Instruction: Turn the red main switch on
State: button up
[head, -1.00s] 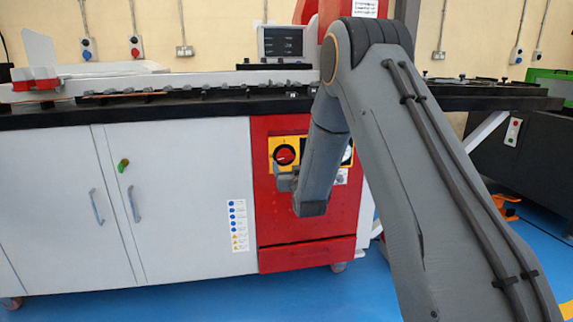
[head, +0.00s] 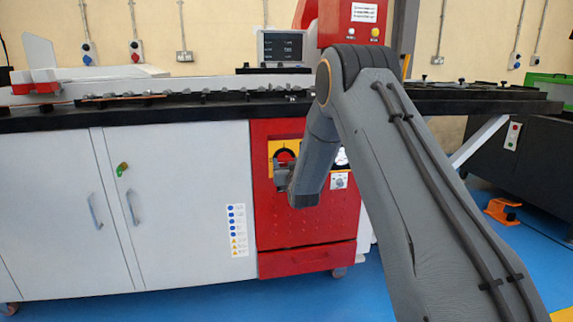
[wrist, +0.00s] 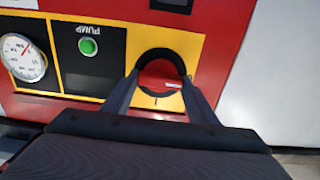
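The red main switch (head: 285,156) is a round knob on a yellow plate (wrist: 165,102) on the machine's red front panel. In the head view my gripper covers its lower part. In the wrist view, which is upside down, the red knob (wrist: 158,76) shows inside a dark ring, with a small pale mark on it. My gripper (wrist: 161,80) is open, with one finger at each side of the knob. I cannot tell whether the fingers touch it. My gripper (head: 281,174) faces the panel in the head view.
A green pump button (wrist: 88,46) and a round gauge (wrist: 22,58) sit beside the switch. A black bench top (head: 130,115) overhangs the panel above. White cabinet doors (head: 180,200) stand at left. An orange foot pedal (head: 503,210) lies on the blue floor at right.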

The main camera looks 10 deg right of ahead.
jog(key=shift+c, duration=0.6)
jog(key=shift+m, duration=0.4)
jog(key=m, duration=0.2)
jog(key=shift+m, duration=0.4)
jog(key=m+p, duration=0.1)
jog(key=m, duration=0.9)
jog(key=shift+f, duration=0.1)
jog(key=m, duration=0.4)
jog(key=shift+d+p, duration=0.1)
jog(key=shift+p, duration=0.3)
jog(key=shift+m, duration=0.3)
